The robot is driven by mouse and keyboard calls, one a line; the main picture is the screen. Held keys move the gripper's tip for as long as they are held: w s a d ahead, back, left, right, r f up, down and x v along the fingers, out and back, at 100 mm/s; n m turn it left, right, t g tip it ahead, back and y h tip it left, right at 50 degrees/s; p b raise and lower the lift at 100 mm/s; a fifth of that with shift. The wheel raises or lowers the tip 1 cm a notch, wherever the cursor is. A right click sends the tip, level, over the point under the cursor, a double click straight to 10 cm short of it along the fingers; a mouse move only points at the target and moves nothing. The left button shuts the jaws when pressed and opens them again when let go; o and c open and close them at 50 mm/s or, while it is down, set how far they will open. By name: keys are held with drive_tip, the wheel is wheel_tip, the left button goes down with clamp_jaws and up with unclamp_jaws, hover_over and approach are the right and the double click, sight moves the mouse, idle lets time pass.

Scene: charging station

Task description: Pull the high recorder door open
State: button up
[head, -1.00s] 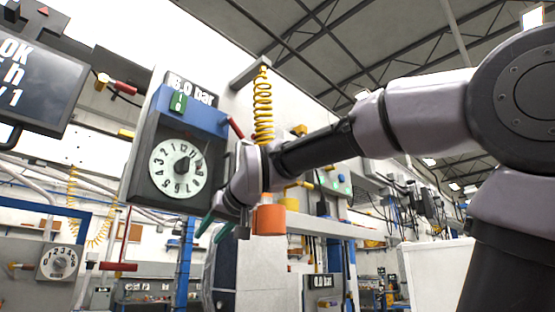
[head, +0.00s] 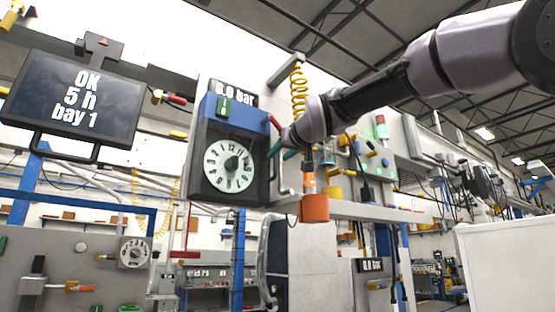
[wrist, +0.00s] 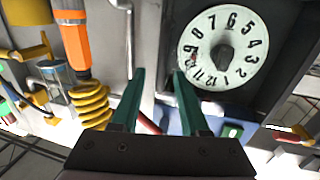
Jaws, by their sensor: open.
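The high recorder (head: 231,165) is a dark box with a round white dial (head: 229,167), a blue top part and a bar readout above. Its door looks closed. In the wrist view the dial (wrist: 222,48) appears upside down at upper right. A slim grey bar (head: 282,182) stands at the recorder's right side; in the wrist view the bar (wrist: 129,40) runs down near the left fingertip. My gripper (head: 282,150) has green fingers, at the recorder's upper right edge. In the wrist view my gripper (wrist: 158,74) is open, with nothing clearly held between the fingers.
A screen (head: 75,104) is at upper left. A lower dial (head: 134,252) sits on a grey panel at lower left. A white block (head: 508,262) stands at lower right.

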sight(276, 158)
drive_tip(key=shift+x, duration=1.75)
clamp_jaws()
